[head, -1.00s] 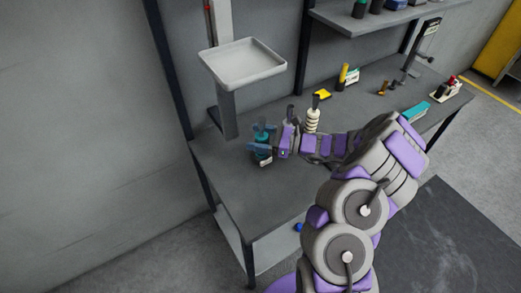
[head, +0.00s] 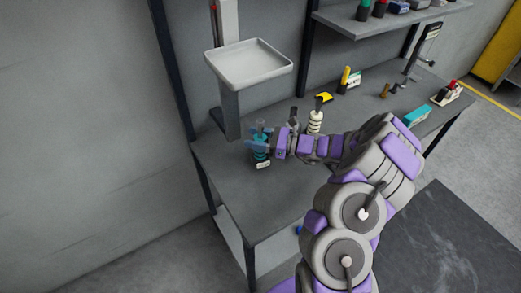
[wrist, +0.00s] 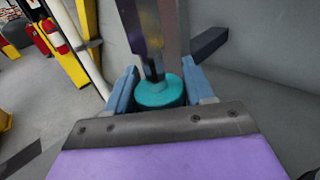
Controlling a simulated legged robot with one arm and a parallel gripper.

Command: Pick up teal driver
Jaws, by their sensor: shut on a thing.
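The teal driver (head: 260,154) is upright at the left part of the bench, with a ribbed teal body. A small white label (head: 263,165) shows at its foot. My gripper (head: 259,137) reaches in from the right and is shut on it. In the wrist view the round teal part of the driver (wrist: 160,93) lies between my two bluish fingers (wrist: 160,90), and a dark grey shaft rises from it. Whether its base touches the bench is hard to tell.
A cream ribbed item (head: 315,121) with a dark top stands behind my forearm. A pale tray (head: 248,63) on a post rises behind my gripper. A yellow item (head: 323,97) and a teal box (head: 417,117) lie farther right. The bench front (head: 250,205) is clear.

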